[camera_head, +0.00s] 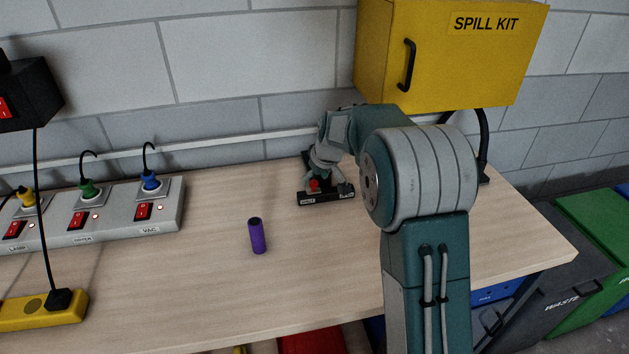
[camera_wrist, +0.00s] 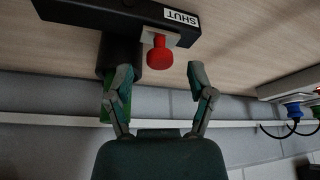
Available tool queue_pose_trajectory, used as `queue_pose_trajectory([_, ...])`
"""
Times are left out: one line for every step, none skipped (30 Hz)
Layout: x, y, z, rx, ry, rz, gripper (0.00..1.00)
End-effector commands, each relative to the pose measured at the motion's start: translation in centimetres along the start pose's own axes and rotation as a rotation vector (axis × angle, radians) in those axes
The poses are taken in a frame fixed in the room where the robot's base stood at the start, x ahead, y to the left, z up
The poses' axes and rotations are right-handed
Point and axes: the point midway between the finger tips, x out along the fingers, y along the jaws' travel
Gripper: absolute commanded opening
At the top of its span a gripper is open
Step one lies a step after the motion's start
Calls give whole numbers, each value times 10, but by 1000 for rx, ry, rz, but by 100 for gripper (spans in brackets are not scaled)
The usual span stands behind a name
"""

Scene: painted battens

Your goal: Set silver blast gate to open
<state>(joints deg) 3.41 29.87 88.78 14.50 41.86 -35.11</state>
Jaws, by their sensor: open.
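A black device (camera_head: 326,198) with a red knob (camera_head: 314,185) stands on the bench, partly hidden behind my gripper (camera_head: 323,168). I cannot make out a silver part. In the wrist view its black bar (camera_wrist: 95,15) carries a SHUT label (camera_wrist: 180,18), and the red knob (camera_wrist: 160,52) is near that label. A white label also shows at the bar's other end in the head view, too small to read. My gripper (camera_wrist: 160,72) is open, with the knob just beyond and between its fingertips. I cannot tell whether they touch it.
A purple cylinder (camera_head: 257,236) stands on the bench (camera_head: 210,290). A power strip (camera_head: 110,224) with switches and plugs is at left, a yellow block (camera_head: 40,311) in front. A yellow spill kit cabinet (camera_head: 450,60) hangs above my arm. Bins stand right. The middle bench is mostly clear.

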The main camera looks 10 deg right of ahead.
Motion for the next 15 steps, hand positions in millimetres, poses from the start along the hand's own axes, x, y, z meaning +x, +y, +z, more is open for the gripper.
queue_pose_trajectory([6,0,0,0,-1,-1,70])
queue_pose_trajectory([9,0,0,0,0,0,70])
queue_pose_trajectory([11,0,0,0,1,0,70])
queue_pose_trajectory([12,0,0,0,1,0,70])
queue_pose_trajectory([13,0,0,0,1,0,70])
queue_pose_trajectory([14,0,0,0,1,0,70])
queue_pose_trajectory([15,0,0,0,1,0,70])
queue_pose_trajectory([15,0,0,0,2,0,70])
queue_pose_trajectory([15,0,0,0,2,0,70])
queue_pose_trajectory([15,0,0,0,2,0,70])
queue_pose_trajectory([15,0,0,0,2,0,70])
queue_pose_trajectory([15,0,0,0,1,0,70])
queue_pose_trajectory([15,0,0,0,1,0,70])
queue_pose_trajectory([15,0,0,0,1,0,57])
queue_pose_trajectory([15,0,0,0,1,0,39])
